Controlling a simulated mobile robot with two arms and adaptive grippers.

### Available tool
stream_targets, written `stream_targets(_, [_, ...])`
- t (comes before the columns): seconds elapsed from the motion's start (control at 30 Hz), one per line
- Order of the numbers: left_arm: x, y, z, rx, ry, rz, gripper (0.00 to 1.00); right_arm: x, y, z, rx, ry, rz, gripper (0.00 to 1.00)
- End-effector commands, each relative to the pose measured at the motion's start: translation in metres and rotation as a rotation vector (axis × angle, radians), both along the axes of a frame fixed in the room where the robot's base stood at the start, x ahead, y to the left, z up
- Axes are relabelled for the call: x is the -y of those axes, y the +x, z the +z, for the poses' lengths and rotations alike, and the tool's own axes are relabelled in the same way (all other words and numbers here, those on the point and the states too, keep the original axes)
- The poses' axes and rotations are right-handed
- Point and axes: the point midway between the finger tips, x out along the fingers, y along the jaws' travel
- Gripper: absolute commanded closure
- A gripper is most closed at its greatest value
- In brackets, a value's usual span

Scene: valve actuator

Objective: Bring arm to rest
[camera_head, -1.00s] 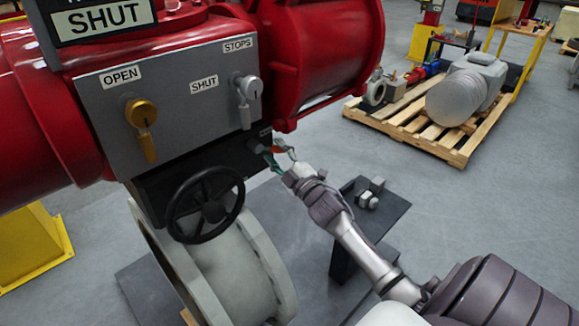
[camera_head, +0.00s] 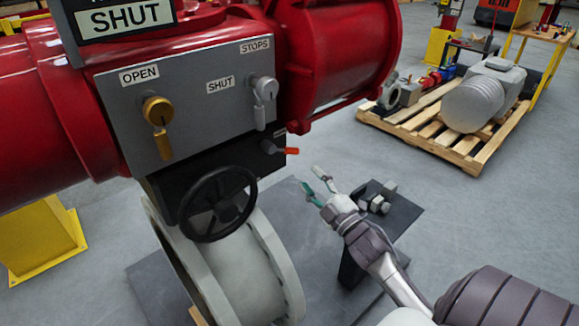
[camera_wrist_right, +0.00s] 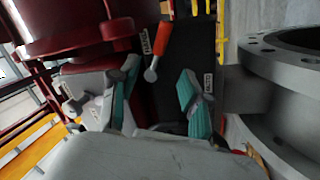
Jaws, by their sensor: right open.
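My right gripper (camera_head: 321,184) is open and empty in the head view, out in the air to the right of the valve actuator. In the right wrist view its green-padded fingers (camera_wrist_right: 157,97) are apart with nothing between them. The small orange-handled lever (camera_head: 288,151) sticks out to the right from the black block under the grey panel (camera_head: 190,100), clear of the gripper. In the right wrist view the orange lever (camera_wrist_right: 158,50) is ahead, beyond the fingertips. My left gripper is not in view.
A black handwheel (camera_head: 217,204) and a pale flanged pipe (camera_head: 240,275) stand left of my right arm. A small dark stand (camera_head: 405,215) with metal parts is close behind the gripper. A pallet (camera_head: 465,152) with a grey motor stands farther back. Grey floor is free between.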

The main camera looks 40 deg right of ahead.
Motion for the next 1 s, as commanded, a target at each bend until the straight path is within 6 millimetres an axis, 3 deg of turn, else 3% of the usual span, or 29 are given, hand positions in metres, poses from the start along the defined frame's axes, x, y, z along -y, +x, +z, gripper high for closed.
stream_targets(0.23, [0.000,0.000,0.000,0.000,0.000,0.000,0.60,0.000,0.000,-0.003,-0.005,0.005,-0.001,0.53])
stream_targets(0.37, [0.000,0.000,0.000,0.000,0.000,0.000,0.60,0.002,0.002,-0.037,-0.070,0.059,-0.014,0.53])
stream_targets(0.47, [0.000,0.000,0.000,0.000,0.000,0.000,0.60,0.003,-0.001,-0.096,-0.183,0.149,-0.037,0.53])
stream_targets(0.6, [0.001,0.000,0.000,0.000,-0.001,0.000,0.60,-0.006,-0.019,-0.202,-0.387,0.303,-0.084,0.53])
stream_targets(0.67, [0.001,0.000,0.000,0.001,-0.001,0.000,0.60,-0.014,-0.033,-0.245,-0.475,0.367,-0.106,0.53])
stream_targets(0.8, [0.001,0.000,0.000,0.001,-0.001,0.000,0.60,-0.038,-0.077,-0.341,-0.680,0.497,-0.162,0.53])
stream_targets(0.87, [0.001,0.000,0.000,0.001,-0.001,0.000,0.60,-0.052,-0.101,-0.379,-0.768,0.550,-0.189,0.53])
stream_targets(1.0, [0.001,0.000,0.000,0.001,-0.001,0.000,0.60,-0.085,-0.167,-0.456,-0.974,0.653,-0.257,0.53])
